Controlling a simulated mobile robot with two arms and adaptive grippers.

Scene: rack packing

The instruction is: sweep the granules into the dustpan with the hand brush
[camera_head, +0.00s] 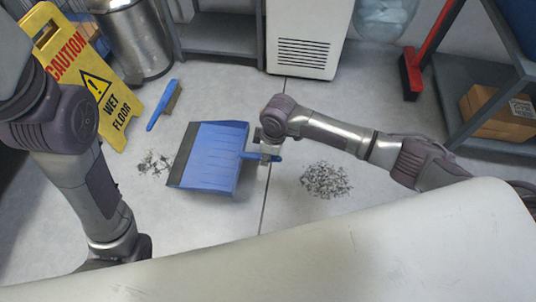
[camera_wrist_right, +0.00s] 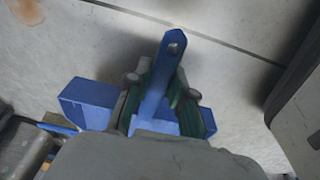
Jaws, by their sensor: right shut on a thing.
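A blue dustpan (camera_head: 212,155) lies on the grey floor with its dark lip toward the left. My right gripper (camera_head: 268,156) is shut on the dustpan's handle; the right wrist view shows the blue handle (camera_wrist_right: 160,80) between the two fingers. A blue hand brush (camera_head: 160,108) with a dark bristle edge lies on the floor left of the pan. A larger pile of grey granules (camera_head: 326,180) lies right of the pan handle. A smaller scatter of granules (camera_head: 153,162) lies left of the pan's lip. My left arm comes in at the left; its gripper is not visible.
A yellow wet-floor sign (camera_head: 85,75) and a metal bin (camera_head: 137,38) stand at the back left. A white cabinet (camera_head: 308,38) stands at the back. A red broom (camera_head: 424,55) and a shelf with a cardboard box (camera_head: 497,113) are at the right.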

